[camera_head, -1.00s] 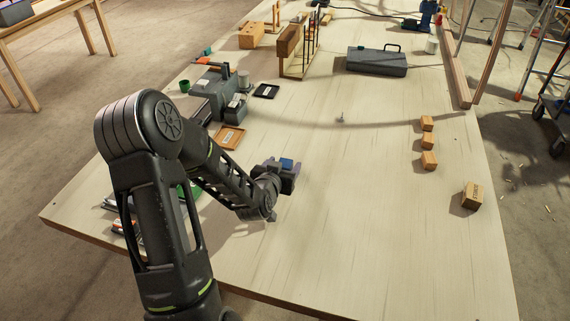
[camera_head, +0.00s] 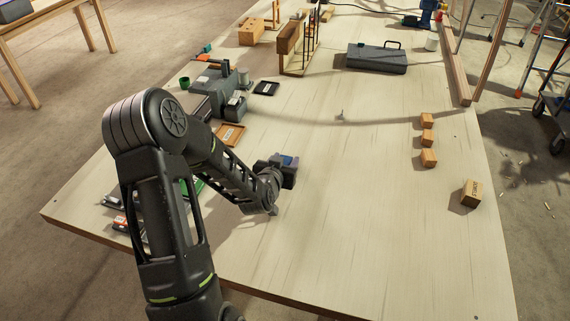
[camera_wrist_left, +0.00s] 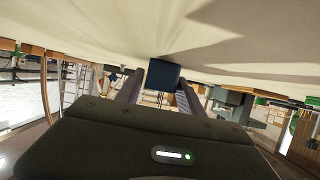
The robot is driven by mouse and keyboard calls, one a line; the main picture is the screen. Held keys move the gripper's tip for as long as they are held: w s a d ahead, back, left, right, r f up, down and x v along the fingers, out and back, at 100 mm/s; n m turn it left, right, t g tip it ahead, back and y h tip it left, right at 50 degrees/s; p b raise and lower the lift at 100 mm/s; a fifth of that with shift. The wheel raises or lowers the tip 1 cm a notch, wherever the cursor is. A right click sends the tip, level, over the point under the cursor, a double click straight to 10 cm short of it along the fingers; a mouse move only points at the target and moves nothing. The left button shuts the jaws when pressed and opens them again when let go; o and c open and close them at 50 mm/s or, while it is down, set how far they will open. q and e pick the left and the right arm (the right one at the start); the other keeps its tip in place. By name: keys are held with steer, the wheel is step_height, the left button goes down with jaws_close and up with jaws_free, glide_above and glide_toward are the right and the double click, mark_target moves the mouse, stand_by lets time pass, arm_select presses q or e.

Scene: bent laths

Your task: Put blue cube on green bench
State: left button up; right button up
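The blue cube (camera_head: 289,160) is between the fingers of my left gripper (camera_head: 287,168), over the middle left of the table. In the left wrist view the cube (camera_wrist_left: 163,74) looks dark blue and sits between both fingertips, which appear to touch its sides. I cannot tell whether its underside touches the table. A green thing (camera_head: 191,187) shows in part behind my left arm in the head view; most of it is hidden, and I cannot tell whether it is the green bench. My right gripper is not in view.
Several wooden blocks (camera_head: 428,139) stand on the right of the pale table (camera_head: 350,230). A brown tray (camera_head: 230,135) and grey machine parts (camera_head: 212,95) lie at the left. A grey toolbox (camera_head: 377,59) is at the back. The table's middle is clear.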

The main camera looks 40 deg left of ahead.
arm_select(q)
jaws_close()
stand_by(0.3)
steer(key=shift+r, duration=0.2)
step_height(320, 180, up, 10)
steer(key=shift+f+b, duration=0.15)
steer(key=shift+b, duration=0.55)
stand_by(0.6)
steer(key=shift+s+f, duration=0.15)
steer(key=shift+s, duration=0.05)
steer(key=d+m+h, duration=0.3)
steer(key=d+h, duration=0.1)
steer(key=d, duration=1.9)
steer(key=shift+w+d+m+t, duration=0.15)
steer(key=shift+w+m+t, duration=0.1)
steer(key=shift+m+t, duration=0.15)
steer(key=shift+f, duration=0.1)
